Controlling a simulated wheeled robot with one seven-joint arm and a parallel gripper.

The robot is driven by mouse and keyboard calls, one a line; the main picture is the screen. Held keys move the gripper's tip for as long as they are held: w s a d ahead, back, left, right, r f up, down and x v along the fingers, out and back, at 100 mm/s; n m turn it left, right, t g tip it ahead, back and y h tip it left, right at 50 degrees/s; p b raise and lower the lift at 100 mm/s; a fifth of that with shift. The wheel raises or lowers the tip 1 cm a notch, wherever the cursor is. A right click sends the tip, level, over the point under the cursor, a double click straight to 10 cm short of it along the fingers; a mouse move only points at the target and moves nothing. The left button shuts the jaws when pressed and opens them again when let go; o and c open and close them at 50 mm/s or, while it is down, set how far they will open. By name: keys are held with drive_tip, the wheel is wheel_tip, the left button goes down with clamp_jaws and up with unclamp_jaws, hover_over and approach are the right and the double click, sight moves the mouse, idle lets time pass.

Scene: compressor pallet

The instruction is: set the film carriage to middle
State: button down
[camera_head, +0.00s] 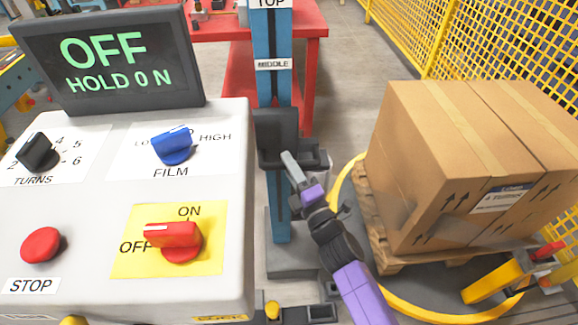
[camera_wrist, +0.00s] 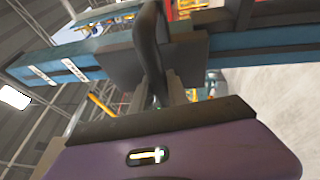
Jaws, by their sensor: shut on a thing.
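The film carriage (camera_head: 272,135) is a dark block on a blue upright mast (camera_head: 270,95). It sits below the MIDDLE label (camera_head: 273,64); the TOP label (camera_head: 270,3) is higher up. My gripper (camera_head: 290,158) is at the carriage's lower right side, with my purple arm reaching up from below. In the wrist view, where the mast lies sideways, the fingers (camera_wrist: 158,92) are closed around a dark upright handle (camera_wrist: 149,45) in front of the carriage (camera_wrist: 122,66). The fingers partly hide the grip.
A control panel (camera_head: 75,215) with knobs and a screen (camera_head: 110,60) reading "OFF HOLD 0 N" stands left of the mast. Stacked cartons (camera_head: 425,150) on a pallet (camera_head: 368,225) stand close on the right, inside a yellow ring (camera_head: 400,311). Yellow fencing (camera_head: 470,40) is behind.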

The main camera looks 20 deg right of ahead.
wheel_tip(320, 180, up, 6)
drive_tip(key=p, duration=0.4)
drive_tip(key=shift+r+p, duration=0.25)
drive_tip(key=shift+p, duration=0.15)
drive_tip(key=shift+f, duration=0.1)
drive_tip(key=c, duration=1.3)
unclamp_jaws()
drive_tip(key=shift+f, duration=0.1)
drive_tip(key=shift+s, duration=0.1)
drive_tip(key=b+v, duration=0.1)
drive_tip(key=v, duration=0.6)
drive_tip(key=shift+s, duration=0.3)
